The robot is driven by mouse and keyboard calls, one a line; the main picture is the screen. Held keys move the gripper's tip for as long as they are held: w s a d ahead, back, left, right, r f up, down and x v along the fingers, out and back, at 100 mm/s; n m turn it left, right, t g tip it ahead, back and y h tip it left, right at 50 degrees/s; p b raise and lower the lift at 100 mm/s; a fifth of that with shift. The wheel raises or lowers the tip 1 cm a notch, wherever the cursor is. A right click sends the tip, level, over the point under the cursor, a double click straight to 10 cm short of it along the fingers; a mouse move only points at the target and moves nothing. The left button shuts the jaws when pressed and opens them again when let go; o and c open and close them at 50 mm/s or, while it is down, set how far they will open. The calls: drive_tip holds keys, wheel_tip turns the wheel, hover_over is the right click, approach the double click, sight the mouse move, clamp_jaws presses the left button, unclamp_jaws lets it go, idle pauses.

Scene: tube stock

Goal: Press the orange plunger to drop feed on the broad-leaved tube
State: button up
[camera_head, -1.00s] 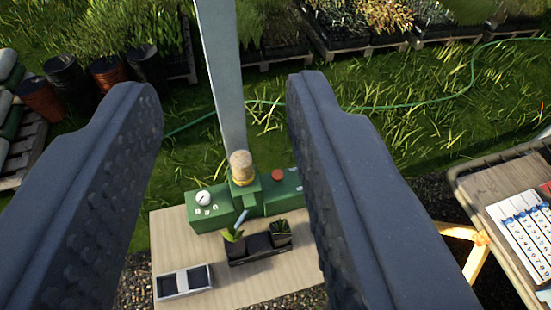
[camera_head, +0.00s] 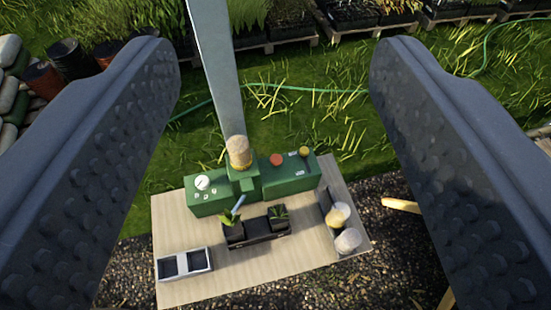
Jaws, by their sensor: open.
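My gripper (camera_head: 272,62) is open and empty, its two dark fingers wide apart at the picture's sides. Between and beyond them, a green machine (camera_head: 215,197) stands on a pale board. On its top right are an orange-red round knob (camera_head: 276,160) and a smaller yellow one (camera_head: 305,151); the orange-red one looks like the orange plunger. A black holder (camera_head: 258,238) in front carries two dark tubes. The left tube (camera_head: 234,233) has a broad-leaved plant and sits below a grey spout (camera_head: 239,201). The right tube (camera_head: 279,223) has narrow, spiky leaves.
A white dial (camera_head: 202,182) is at left. A two-cell tray (camera_head: 184,264) lies front left; two pale rounded items (camera_head: 347,240) stand at right. Grass and a hose lie behind.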

clamp_jaws()
idle(1.8)
